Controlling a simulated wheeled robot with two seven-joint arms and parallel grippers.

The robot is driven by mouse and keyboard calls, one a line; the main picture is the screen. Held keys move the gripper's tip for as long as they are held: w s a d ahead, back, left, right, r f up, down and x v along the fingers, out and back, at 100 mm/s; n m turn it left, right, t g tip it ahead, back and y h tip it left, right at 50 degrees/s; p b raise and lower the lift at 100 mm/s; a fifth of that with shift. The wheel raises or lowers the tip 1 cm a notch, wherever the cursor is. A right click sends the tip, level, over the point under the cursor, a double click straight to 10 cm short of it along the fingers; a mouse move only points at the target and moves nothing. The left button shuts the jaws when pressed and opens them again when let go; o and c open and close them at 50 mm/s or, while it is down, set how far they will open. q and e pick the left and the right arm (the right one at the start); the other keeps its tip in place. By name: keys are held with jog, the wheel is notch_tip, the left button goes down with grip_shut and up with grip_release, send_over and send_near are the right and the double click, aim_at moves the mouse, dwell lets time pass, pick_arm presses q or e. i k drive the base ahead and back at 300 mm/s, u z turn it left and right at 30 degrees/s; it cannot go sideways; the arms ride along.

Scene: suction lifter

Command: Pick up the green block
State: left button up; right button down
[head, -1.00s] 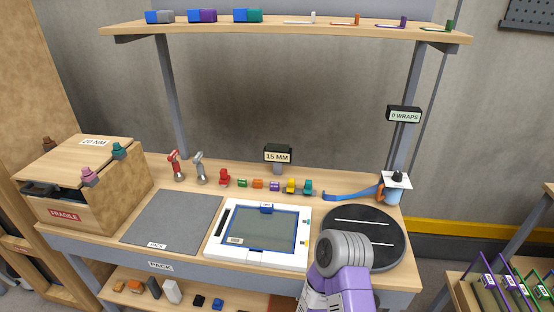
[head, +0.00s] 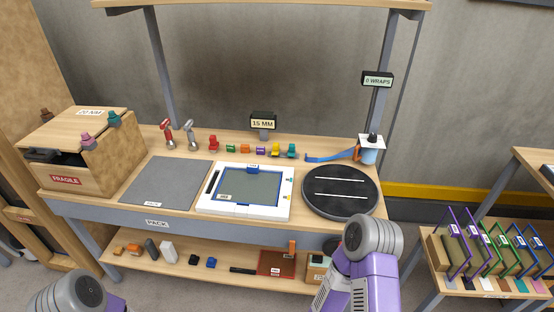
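A small green block (head: 231,148) lies on the workbench, in a row of small coloured pieces behind the white framed panel. A red piece (head: 213,144) stands to its left and an orange block (head: 245,149) lies to its right. A teal piece (head: 291,151) stands at the right end of the row. Neither of my grippers is in view. Only a link of my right arm shows at the bottom right of centre, and a link of my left arm shows at the bottom left corner.
The white framed panel (head: 285,207), a grey mat (head: 165,183) and a black round turntable (head: 340,191) fill the bench front. A wooden box (head: 65,183) stands at left. A low shelf (head: 215,275) below holds several small items. A rack of coloured frames (head: 480,240) is at right.

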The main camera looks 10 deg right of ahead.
aim_at(230, 148)
jog(key=z, duration=0.4)
jog(key=k, duration=0.85)
jog(key=u, duration=0.6)
jog(key=i, duration=0.75)
jog(key=u, duration=0.6)
jog(key=i, duration=0.85)
jog(key=z, duration=1)
jog(key=i, duration=0.45)
jog(key=z, duration=0.5)
